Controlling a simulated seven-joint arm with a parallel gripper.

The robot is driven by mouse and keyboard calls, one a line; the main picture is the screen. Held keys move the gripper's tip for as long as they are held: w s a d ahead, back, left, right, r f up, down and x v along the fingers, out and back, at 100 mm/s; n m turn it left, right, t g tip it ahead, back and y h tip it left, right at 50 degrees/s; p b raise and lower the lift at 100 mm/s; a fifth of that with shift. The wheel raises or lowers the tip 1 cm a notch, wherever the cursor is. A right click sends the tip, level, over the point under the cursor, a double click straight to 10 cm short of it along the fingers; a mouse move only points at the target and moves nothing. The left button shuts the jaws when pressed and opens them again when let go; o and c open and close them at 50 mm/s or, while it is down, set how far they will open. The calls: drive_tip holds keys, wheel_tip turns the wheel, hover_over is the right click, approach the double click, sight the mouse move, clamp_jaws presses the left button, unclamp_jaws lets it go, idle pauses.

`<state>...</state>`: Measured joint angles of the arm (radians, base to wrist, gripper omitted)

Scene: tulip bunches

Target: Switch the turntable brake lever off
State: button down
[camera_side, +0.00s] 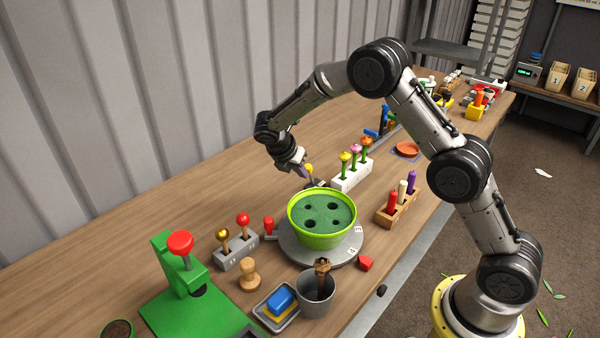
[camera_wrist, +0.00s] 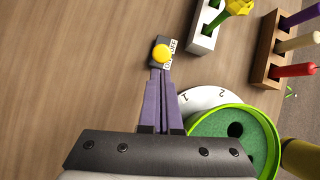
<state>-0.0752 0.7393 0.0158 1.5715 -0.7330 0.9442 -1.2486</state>
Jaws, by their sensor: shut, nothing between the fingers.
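A small lever with a yellow ball knob (camera_side: 309,168) stands on a dark base behind the grey turntable (camera_side: 291,247). In the wrist view the yellow knob (camera_wrist: 162,53) sits above the dark base, beside a white label (camera_wrist: 172,48) with lettering that seems to include "OFF". My gripper (camera_side: 303,174) is shut and empty, with its purple fingers (camera_wrist: 160,74) pointing at the lever. The fingertips are right by the base and knob; I cannot tell whether they touch. The turntable's numbered rim (camera_wrist: 200,97) shows right of the fingers.
A lime-green pot (camera_side: 322,242) with holes in its green filling stands on the turntable. A white block with flowers (camera_side: 352,175) is close behind the lever to the right. A wooden rack (camera_side: 398,208) stands farther right. Bare table lies left of the lever.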

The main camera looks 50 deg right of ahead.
drive_tip(key=shift+d, duration=0.1)
drive_tip(key=shift+d+r+y, duration=0.2)
drive_tip(key=shift+y, duration=0.2)
drive_tip(key=shift+d+r+y, duration=0.2)
drive_tip(key=shift+d+y, duration=0.05)
drive_tip(key=shift+y, duration=0.05)
drive_tip(key=d+y, duration=0.2)
drive_tip(key=d+r+y, duration=0.1)
drive_tip(key=y, duration=0.1)
drive_tip(key=shift+d+r, duration=0.1)
drive_tip(key=shift+d, duration=1.5)
drive_tip(key=shift+d, duration=0.2)
